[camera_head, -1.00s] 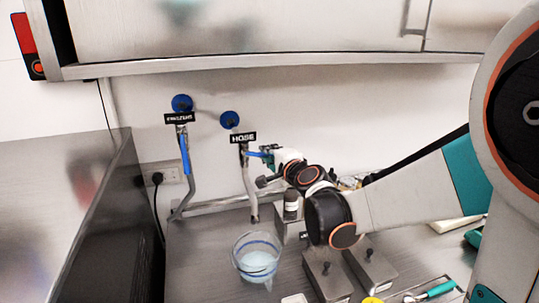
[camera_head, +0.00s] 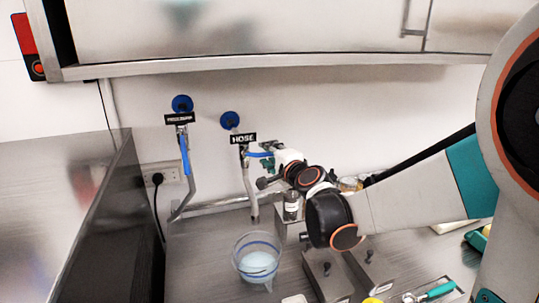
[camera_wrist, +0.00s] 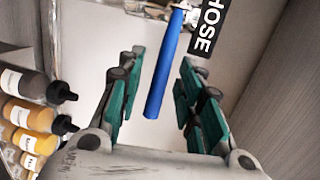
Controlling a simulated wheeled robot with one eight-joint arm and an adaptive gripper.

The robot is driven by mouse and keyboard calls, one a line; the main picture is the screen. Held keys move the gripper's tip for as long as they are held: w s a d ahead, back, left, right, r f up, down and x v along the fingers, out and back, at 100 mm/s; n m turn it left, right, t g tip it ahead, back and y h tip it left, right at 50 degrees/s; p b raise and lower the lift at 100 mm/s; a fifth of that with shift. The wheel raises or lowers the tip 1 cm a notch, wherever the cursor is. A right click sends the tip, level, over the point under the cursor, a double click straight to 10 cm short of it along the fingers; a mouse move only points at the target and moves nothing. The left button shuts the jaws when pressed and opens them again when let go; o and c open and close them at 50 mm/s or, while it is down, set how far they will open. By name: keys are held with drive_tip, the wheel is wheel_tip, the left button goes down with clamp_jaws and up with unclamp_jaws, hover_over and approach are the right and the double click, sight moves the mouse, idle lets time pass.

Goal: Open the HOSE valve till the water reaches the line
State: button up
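The HOSE valve, under a black HOSE sign (camera_head: 243,138), has a blue lever (camera_head: 260,155) that points right, away from its pipe. In the wrist view the blue lever (camera_wrist: 163,78) lies between my finger pads with a gap on each side. My gripper (camera_wrist: 160,88) is open around it, with teal pads; it also shows in the head view (camera_head: 270,163), partly hidden by my wrist. A clear pitcher (camera_head: 238,262) with blue markings stands below the spout (camera_head: 254,216). It holds pale water (camera_head: 258,264); I cannot clearly tell its level against the line or see a stream.
A second valve with a blue lever (camera_head: 184,155) hangs to the left, pointing down. Metal boxes (camera_head: 325,270) stand right of the pitcher. Labelled bottles (camera_wrist: 22,84) stand left in the wrist view. A steel cabinet (camera_head: 240,35) overhangs the counter.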

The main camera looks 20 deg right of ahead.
drive_tip(key=s+r, duration=0.1)
drive_tip(key=s, duration=0.6)
drive_tip(key=shift+s+d, duration=0.15)
drive_tip(key=shift+d, duration=0.25)
idle(0.5)
